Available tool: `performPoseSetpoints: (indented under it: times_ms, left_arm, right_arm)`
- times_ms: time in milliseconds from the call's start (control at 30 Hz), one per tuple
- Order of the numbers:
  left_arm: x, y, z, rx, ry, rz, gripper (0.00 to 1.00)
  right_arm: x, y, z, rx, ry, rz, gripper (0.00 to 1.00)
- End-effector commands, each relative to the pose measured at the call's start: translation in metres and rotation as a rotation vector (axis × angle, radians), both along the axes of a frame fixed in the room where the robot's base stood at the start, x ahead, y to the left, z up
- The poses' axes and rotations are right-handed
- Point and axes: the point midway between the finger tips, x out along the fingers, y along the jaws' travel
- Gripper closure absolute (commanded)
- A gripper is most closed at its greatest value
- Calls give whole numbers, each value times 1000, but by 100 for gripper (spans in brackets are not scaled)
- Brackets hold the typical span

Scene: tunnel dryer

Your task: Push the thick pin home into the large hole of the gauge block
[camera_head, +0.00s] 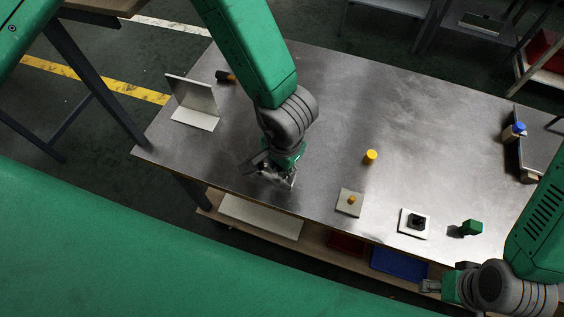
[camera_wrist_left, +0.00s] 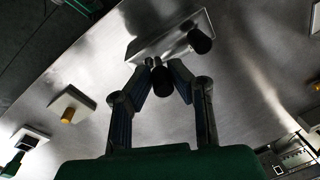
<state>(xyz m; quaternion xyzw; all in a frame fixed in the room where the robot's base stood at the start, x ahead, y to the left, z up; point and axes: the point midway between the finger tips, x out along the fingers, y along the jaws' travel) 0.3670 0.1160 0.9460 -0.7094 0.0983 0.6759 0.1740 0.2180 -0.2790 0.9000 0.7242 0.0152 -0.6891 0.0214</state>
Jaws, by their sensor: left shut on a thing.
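My left gripper (camera_head: 272,176) is low over the front part of the metal table. In the left wrist view its fingers (camera_wrist_left: 157,72) are shut on a dark cylinder, which looks like the thick pin (camera_wrist_left: 164,82). A pale grey plate, which looks like the gauge block (camera_wrist_left: 152,44), lies just beyond the fingertips. A second dark cylinder (camera_wrist_left: 199,41) shows at its right part. Whether the held pin is in the large hole is hidden. My right gripper (camera_head: 430,286) is off the table's front edge at lower right, too small to read.
A beige block with an orange peg (camera_head: 351,200), a white block with a black part (camera_head: 415,223) and a green piece (camera_head: 471,227) stand to the right. A yellow cylinder (camera_head: 371,156) stands behind them. A pale angle bracket (camera_head: 190,100) stands at left. The table's middle is clear.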

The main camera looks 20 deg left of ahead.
Motion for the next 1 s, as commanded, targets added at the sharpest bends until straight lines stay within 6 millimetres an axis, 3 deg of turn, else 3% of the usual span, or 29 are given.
performPoseSetpoints:
  times_ms: [1000]
  left_arm:
    - [0, -10, 0, 4, 2, -3, 100]
  right_arm:
    - [0, 0, 0, 0, 0, 0, 60]
